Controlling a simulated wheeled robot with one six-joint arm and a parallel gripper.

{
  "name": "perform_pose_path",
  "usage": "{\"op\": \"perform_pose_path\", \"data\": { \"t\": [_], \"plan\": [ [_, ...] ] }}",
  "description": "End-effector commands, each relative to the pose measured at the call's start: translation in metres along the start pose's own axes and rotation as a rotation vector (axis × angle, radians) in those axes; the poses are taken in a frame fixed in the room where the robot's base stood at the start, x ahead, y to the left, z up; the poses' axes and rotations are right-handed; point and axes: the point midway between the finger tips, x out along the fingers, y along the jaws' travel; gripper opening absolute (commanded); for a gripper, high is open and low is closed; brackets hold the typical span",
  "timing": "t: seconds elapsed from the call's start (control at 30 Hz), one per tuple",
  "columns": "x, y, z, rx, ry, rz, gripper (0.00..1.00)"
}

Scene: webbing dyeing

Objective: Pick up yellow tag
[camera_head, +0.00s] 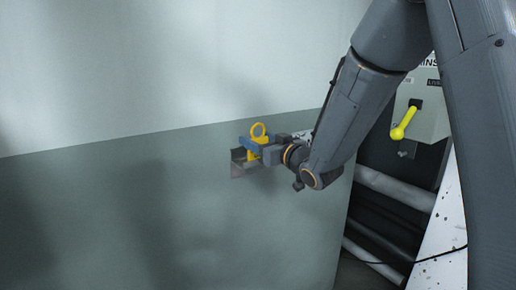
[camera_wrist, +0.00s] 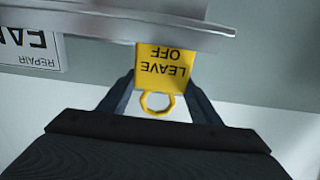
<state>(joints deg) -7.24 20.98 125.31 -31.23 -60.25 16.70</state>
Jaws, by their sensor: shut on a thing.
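The yellow tag (camera_wrist: 165,62) shows in the wrist view, upside down, with the words "LEAVE OFF" and a yellow ring at its end. My gripper (camera_wrist: 163,88) has its two dark fingers on either side of the tag, shut on it near the ring end. The tag's far end meets a grey metal ledge in the wrist view. I cannot tell whether the tag touches the holder.
A grey metal ledge (camera_wrist: 120,20) crosses the top of the wrist view, beside a white "REPAIR" label (camera_wrist: 38,52). In the head view a grey box with a yellow lever (camera_head: 404,122) is at the right, above pale rollers (camera_head: 395,188). The wall at left is bare.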

Motion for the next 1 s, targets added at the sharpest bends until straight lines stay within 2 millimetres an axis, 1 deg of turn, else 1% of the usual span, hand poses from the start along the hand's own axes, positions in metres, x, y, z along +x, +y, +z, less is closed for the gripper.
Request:
{"op": "perform_pose_path", "data": {
  "t": [0.13,0.27,0.37,0.6,0.7,0.83,1.0],
  "plan": [
    [0.000,0.000,-0.002,-0.001,0.001,0.000,0.36],
    [0.000,0.000,-0.013,-0.002,0.003,0.000,0.36],
    [0.000,0.000,-0.028,-0.004,0.005,-0.001,0.36],
    [0.000,0.000,-0.074,-0.003,0.006,-0.001,0.36],
    [0.000,0.000,-0.088,-0.002,0.005,-0.001,0.36],
    [0.000,0.000,-0.097,0.000,0.002,-0.002,0.36],
    [0.000,0.000,-0.101,0.000,0.001,-0.001,0.36]
  ]
}}
